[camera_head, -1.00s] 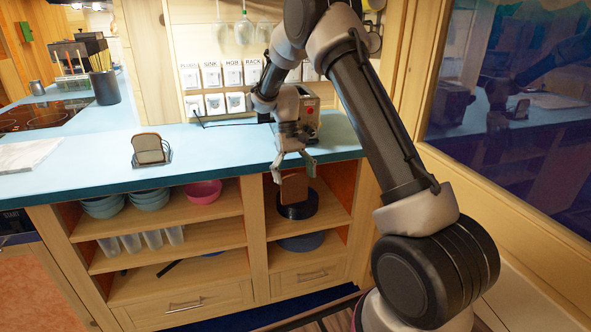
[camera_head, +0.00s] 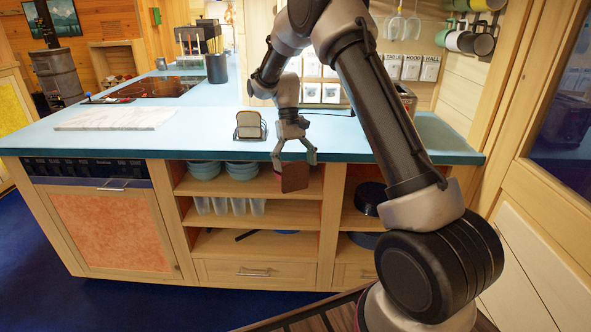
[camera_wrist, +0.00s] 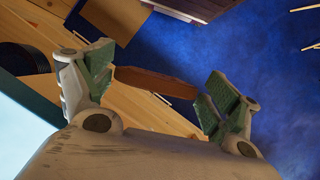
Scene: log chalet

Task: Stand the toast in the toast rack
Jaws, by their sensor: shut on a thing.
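My gripper (camera_head: 294,158) is shut on a brown slice of toast (camera_head: 293,177), which hangs below the fingers in front of the counter's front edge, before the open shelves. In the wrist view the toast (camera_wrist: 158,82) shows edge-on between the green finger pads of my gripper (camera_wrist: 158,88). The toast rack (camera_head: 238,134) stands on the blue counter, left of and behind my gripper. A pale slice with a brown crust (camera_head: 249,124) stands in it. The rack's free slots are too small to make out.
The blue counter (camera_head: 200,112) has clear room around the rack. A pale board (camera_head: 115,118) lies to its left. A toaster (camera_head: 405,97) is partly hidden behind my arm.

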